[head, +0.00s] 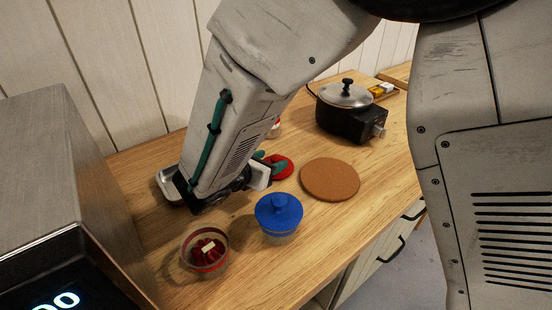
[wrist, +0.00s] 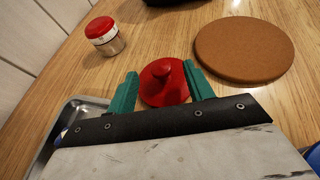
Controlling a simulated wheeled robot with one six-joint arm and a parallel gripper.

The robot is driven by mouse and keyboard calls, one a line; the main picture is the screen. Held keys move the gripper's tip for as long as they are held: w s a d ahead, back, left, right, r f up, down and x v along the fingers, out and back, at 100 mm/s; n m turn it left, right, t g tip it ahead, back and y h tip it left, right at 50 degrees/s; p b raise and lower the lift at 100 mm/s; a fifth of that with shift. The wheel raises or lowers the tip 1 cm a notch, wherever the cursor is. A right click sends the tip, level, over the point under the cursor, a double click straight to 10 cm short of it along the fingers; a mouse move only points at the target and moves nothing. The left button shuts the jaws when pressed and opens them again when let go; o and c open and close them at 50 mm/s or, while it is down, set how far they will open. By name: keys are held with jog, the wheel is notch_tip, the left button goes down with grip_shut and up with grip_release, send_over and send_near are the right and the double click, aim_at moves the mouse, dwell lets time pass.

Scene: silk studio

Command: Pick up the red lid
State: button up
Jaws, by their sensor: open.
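The red lid (wrist: 163,84) lies on the wooden counter, a round disc with a raised knob. In the head view the red lid (head: 283,168) shows just right of my gripper (head: 262,165), partly hidden by it. In the wrist view my gripper (wrist: 160,90) has its green fingers apart, one on each side of the lid.
A blue-lidded jar (head: 279,216) and an open glass jar with red contents (head: 205,250) stand in front. A cork mat (head: 330,179) lies to the right. A pot on a burner (head: 346,95) stands behind. A metal tray (wrist: 62,118) and a red-capped jar (wrist: 104,36) are close by on the left.

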aim_at(275, 158)
jog(key=x, duration=0.4)
jog(key=c, duration=1.1)
jog(key=shift+o, duration=0.2)
